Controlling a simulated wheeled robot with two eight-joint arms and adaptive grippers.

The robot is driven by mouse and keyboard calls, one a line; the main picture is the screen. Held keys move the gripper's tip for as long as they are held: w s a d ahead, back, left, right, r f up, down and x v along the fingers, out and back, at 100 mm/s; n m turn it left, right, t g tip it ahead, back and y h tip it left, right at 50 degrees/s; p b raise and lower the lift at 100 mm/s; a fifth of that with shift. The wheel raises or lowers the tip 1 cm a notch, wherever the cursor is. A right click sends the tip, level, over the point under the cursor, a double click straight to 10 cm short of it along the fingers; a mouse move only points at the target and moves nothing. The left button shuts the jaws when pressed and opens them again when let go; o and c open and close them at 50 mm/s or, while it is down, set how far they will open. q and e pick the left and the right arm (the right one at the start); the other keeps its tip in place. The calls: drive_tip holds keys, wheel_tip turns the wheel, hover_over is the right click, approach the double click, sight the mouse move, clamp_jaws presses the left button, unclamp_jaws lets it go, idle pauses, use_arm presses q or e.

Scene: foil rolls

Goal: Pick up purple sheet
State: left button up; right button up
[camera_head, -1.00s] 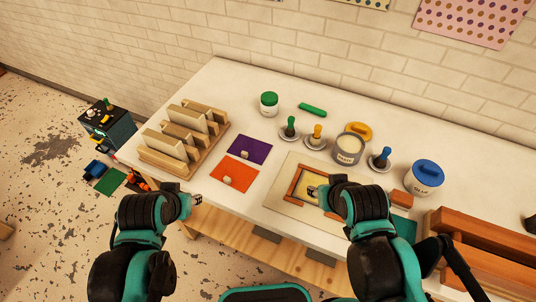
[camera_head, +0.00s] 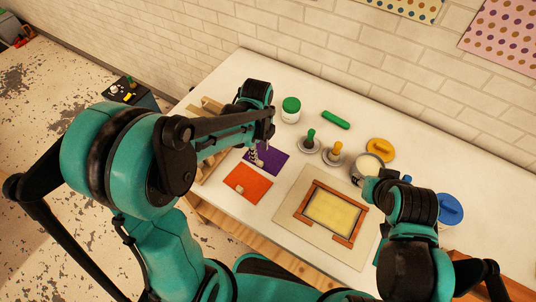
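The purple sheet (camera_head: 273,165) lies flat on the white table, just behind the orange sheet (camera_head: 246,188). My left gripper (camera_head: 256,156) is low over the left part of the purple sheet, where its small pale knob sits. The fingers are too small and too covered by the arm to show whether they touch or grip the knob. My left arm hides the sheet's left edge. My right gripper (camera_head: 367,181) is by the grey pot, behind the wooden frame, its fingers mostly hidden by its own wrist.
A wooden rack (camera_head: 212,103) stands left, mostly behind my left arm. A green-lidded jar (camera_head: 290,110), a green-handled stamp (camera_head: 309,142), an orange-handled stamp (camera_head: 334,153) and a grey pot (camera_head: 369,166) stand behind the sheets. The wooden frame (camera_head: 350,240) lies to the right.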

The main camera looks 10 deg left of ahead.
sight(260, 162)
use_arm(q)
wheel_tip(260, 162, down, 6)
drive_tip(key=shift+s+f+b, duration=0.1)
drive_tip(key=shift+f+b, duration=0.15)
drive_tip(key=shift+b, duration=0.7)
clamp_jaws()
